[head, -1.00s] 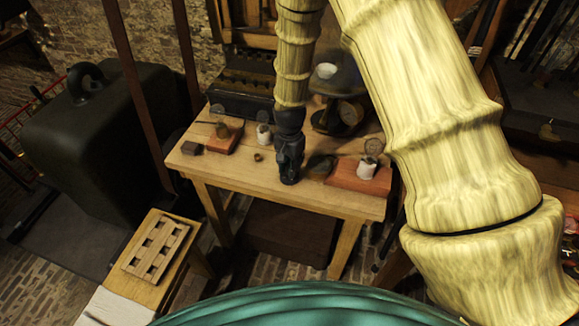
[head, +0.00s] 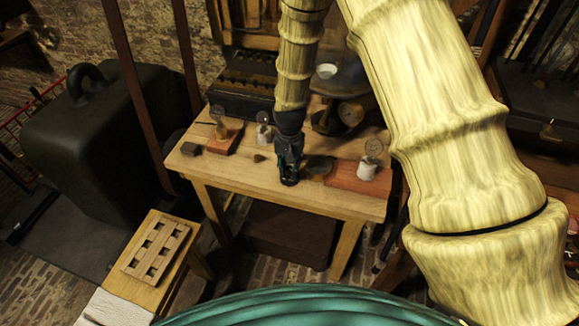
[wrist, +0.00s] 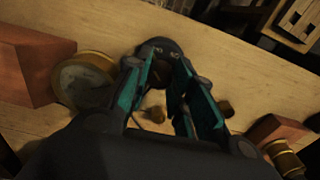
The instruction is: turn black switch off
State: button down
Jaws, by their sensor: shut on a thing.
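My gripper (head: 289,180) points down at the front middle of the wooden table. In the wrist view its teal-lined fingers (wrist: 166,70) close in on a dark, rounded thing at their tips, which looks like the black switch (wrist: 156,47). The gripper is shut on it. Most of the switch is hidden between the fingers, and its lever position cannot be told. In the head view the gripper hides the switch.
Another reddish board (head: 226,138) and a small brown knob (head: 259,157) are on the left. The table (head: 220,170) is bare at front left.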

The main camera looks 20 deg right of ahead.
aim_at(290, 168)
jog(key=c, duration=1.2)
grip_release()
jog(key=shift+r, duration=0.15)
notch_tip(290, 168, up, 12)
jog(key=shift+f, duration=0.15)
